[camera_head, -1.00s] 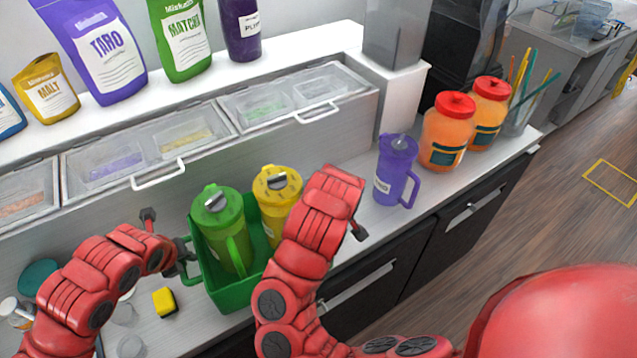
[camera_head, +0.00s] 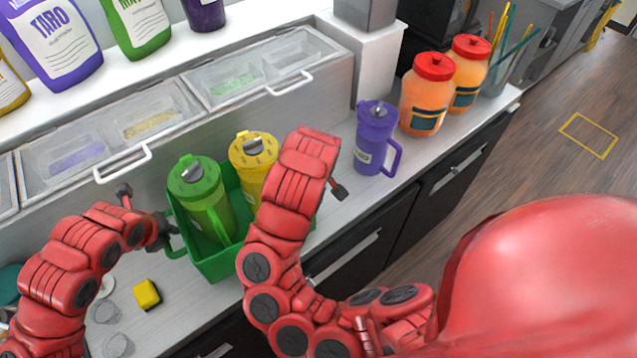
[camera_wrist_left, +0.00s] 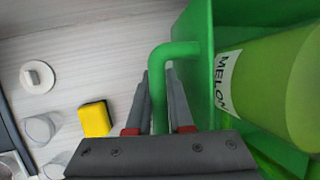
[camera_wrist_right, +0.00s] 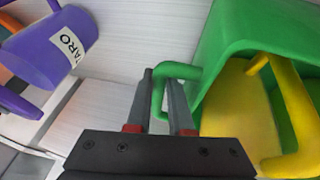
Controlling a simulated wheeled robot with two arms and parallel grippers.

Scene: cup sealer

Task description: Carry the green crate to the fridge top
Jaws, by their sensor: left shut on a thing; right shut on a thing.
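The green crate (camera_head: 222,262) stands on the counter with a green pitcher (camera_head: 203,200) and a yellow pitcher (camera_head: 246,160) inside it. My left gripper (camera_head: 168,238) is at the crate's left side. In the left wrist view its fingers (camera_wrist_left: 163,95) are shut around the crate's green side handle, beside the pitcher labelled MELON. In the right wrist view my right gripper (camera_wrist_right: 163,100) is shut on the handle at the crate's other side. In the head view my right arm hides that gripper. I cannot tell whether the crate's base touches the counter. The fridge top cannot be made out.
A purple pitcher (camera_head: 377,140) stands right of the crate, with orange jars (camera_head: 427,98) beyond it. A yellow sponge (camera_head: 147,294) lies on the counter at front left. Lidded topping bins (camera_head: 150,120) run behind the crate.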

